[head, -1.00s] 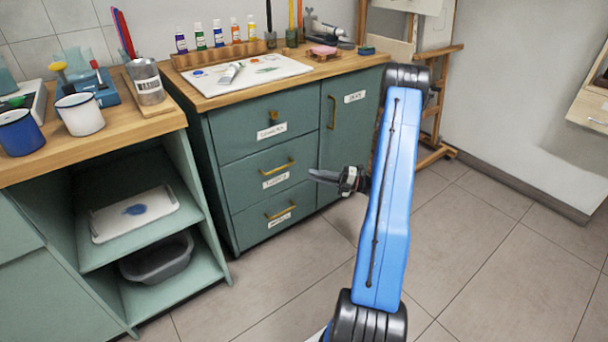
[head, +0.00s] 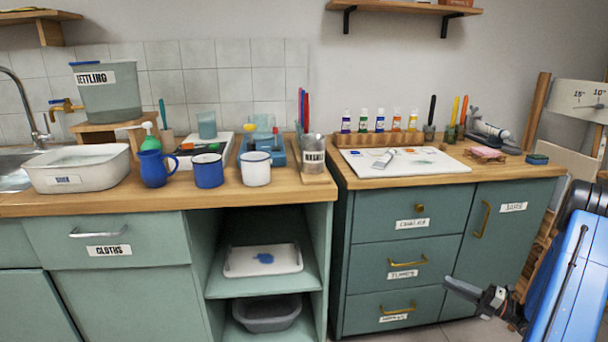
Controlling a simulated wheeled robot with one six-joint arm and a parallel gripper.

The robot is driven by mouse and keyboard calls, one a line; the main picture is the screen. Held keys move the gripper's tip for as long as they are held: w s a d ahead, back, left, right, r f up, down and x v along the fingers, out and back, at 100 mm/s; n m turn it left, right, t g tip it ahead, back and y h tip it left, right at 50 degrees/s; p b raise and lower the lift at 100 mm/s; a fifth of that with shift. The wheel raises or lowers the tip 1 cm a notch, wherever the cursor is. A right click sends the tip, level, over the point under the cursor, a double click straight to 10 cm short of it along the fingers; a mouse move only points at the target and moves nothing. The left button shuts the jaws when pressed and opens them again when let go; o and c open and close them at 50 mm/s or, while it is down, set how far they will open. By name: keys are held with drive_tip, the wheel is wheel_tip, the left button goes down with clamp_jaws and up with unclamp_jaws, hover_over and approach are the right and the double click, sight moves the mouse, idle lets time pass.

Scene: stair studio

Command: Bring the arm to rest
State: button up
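My gripper (head: 465,290) shows at the lower right of the head view, in front of the teal cabinet (head: 400,277) with drawers. It points left, and its fingers look close together. I cannot make out a gap between them or anything held. My blue arm fills the lower right corner, partly cut off by the picture's edge. The gripper is apart from the things on the counters.
The wooden counter (head: 322,190) at left bears a blue mug (head: 208,171), a white mug (head: 256,169), a blue jug (head: 154,168) and a white basin (head: 78,168). A white palette (head: 430,162) lies on the right cabinet. An easel (head: 536,110) stands at far right.

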drive_tip(key=s+a+r+n+g+h, duration=0.1)
drive_tip(key=s+a+r+n+g, duration=0.3)
drive_tip(key=a+r+n, duration=0.3)
drive_tip(key=s+a+r+n+g+h, duration=0.1)
drive_tip(key=s+a+r+n+g, duration=0.25)
drive_tip(key=a+n, duration=0.45)
drive_tip(key=s+a+r+n+g+h, duration=0.2)
drive_tip(key=s+a+r+n+g, duration=0.25)
drive_tip(key=a+r, duration=0.4)
drive_tip(key=s+a+r+n+t+h, duration=0.2)
drive_tip(key=s+n+h, duration=0.3)
drive_tip(key=s+n, duration=0.5)
drive_tip(key=s+a+r+n+t+h, duration=0.2)
drive_tip(key=s+a+r+n+h, duration=0.2)
drive_tip(key=s+n, duration=0.6)
drive_tip(key=shift+s+r+n+h, duration=0.35)
drive_tip(key=shift+n+h, duration=0.55)
drive_tip(key=shift+n, duration=0.35)
